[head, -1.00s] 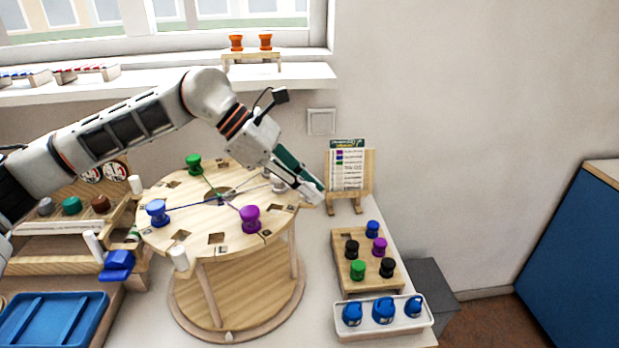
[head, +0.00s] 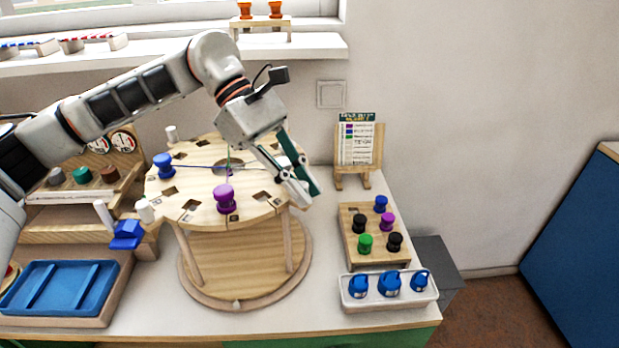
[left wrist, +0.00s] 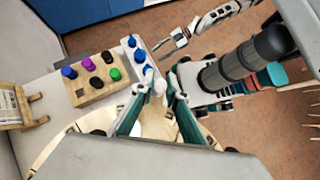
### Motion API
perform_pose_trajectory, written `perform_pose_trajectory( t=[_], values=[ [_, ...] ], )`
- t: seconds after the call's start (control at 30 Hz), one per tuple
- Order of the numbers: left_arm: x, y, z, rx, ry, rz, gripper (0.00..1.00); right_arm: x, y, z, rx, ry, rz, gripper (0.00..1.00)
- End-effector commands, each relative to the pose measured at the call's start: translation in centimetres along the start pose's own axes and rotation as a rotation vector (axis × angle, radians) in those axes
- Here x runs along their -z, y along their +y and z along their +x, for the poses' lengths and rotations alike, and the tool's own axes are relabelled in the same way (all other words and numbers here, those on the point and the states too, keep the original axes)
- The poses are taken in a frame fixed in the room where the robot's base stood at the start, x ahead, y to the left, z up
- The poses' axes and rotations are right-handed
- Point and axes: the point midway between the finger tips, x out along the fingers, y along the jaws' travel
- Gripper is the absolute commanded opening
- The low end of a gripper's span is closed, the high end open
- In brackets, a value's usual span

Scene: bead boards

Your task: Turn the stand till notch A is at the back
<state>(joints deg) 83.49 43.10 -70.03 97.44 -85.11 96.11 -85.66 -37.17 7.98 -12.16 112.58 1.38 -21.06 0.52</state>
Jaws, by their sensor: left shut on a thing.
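The stand is a round wooden turntable top (head: 199,206) on legs above a round base (head: 231,265). A blue spool (head: 164,167) sits at its left back and a purple spool (head: 224,199) nearer the front, with threads running to the middle. White upright handles show at the rim, at the left (head: 145,211) and back left (head: 171,133). My left gripper (head: 303,192) is at the stand's right rim, shut on a white rim handle (left wrist: 160,87). The notch letters are too small to read. My right gripper (left wrist: 176,43) seems to show in the left wrist view; its jaws are unclear.
A block of colored spools (head: 350,232) and a white tray with blue bottles (head: 388,302) stand right of the stand. A card easel (head: 361,160) is behind them. A blue tray (head: 55,287) and a blue clamp (head: 126,235) are at the left.

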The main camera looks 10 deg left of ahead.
Motion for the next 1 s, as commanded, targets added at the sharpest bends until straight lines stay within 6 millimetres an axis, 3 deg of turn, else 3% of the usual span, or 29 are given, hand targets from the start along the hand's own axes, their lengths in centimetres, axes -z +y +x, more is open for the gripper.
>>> perform_pose_trajectory(
  t=[0.4, 1.0],
  values=[
    [0.1, -2.0, -0.1, 0.079, 0.001, 0.079, 0.00, -0.6, -0.1, 0.2, 0.001, -0.005, 0.001, 0.40],
    [0.1, -2.4, -0.1, 0.093, 0.001, 0.095, 0.00, -0.8, -0.1, 0.2, 0.002, -0.008, 0.000, 0.40]
  ],
)
